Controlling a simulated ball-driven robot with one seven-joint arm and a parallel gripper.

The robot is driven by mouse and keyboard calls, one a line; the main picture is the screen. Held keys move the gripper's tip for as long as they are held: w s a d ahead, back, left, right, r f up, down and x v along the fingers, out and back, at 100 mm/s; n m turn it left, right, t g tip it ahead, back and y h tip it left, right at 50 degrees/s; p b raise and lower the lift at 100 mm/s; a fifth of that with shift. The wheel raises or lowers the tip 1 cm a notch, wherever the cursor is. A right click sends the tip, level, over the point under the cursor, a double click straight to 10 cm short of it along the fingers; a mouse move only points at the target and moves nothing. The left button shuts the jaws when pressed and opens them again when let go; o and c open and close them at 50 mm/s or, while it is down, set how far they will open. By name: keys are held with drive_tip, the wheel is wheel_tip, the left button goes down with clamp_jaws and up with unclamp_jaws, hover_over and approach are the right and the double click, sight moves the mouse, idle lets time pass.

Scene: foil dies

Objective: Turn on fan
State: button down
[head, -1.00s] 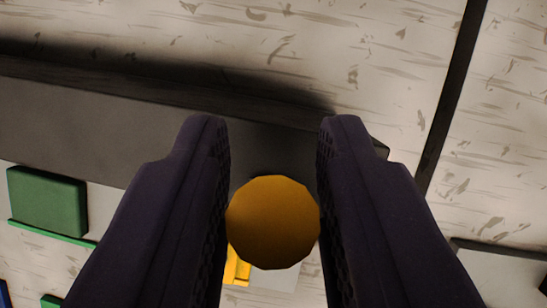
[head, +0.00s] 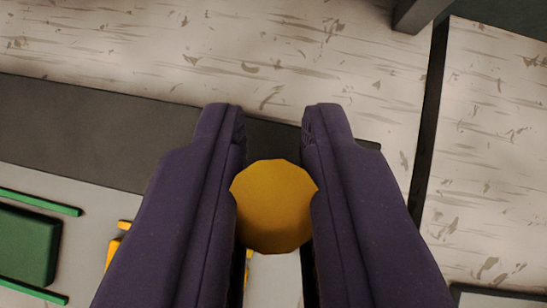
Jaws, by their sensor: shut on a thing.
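My gripper (head: 273,125) has two dark purple fingers, and they are shut on an orange-yellow round knob (head: 273,205). The knob sits between the fingers, a little behind their tips, with a finger against each side. What the knob is joined to is hidden under it and the fingers. No fan can be made out in this view.
A dark grey bar (head: 90,130) runs across beyond the knob, partly behind the fingers. A green block (head: 25,245) lies at the left, with thin green strips beside it. Yellow pieces (head: 113,245) show by the left finger. A pale, streaked surface (head: 250,50) has a dark gap at right.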

drive_tip(key=t+b, duration=0.1)
drive_tip(key=b, duration=0.1)
drive_tip(key=s+t+b, duration=0.1)
drive_tip(key=b, duration=0.2)
drive_tip(key=f+t+b, duration=0.1)
drive_tip(key=b, duration=0.1)
drive_tip(key=shift+s+a+h+b, duration=0.15)
drive_tip(key=shift+s+h+b, duration=0.15)
drive_tip(key=shift+s+r+t+b, duration=0.2)
drive_tip(key=shift+t+b, duration=0.4)
drive_tip(key=shift+b, duration=0.25)
drive_tip(key=shift+r, duration=0.1)
drive_tip(key=c, duration=1.1)
unclamp_jaws()
drive_tip(key=shift+c, duration=0.2)
drive_tip(key=p+v, duration=0.2)
drive_tip(key=v, duration=0.6)
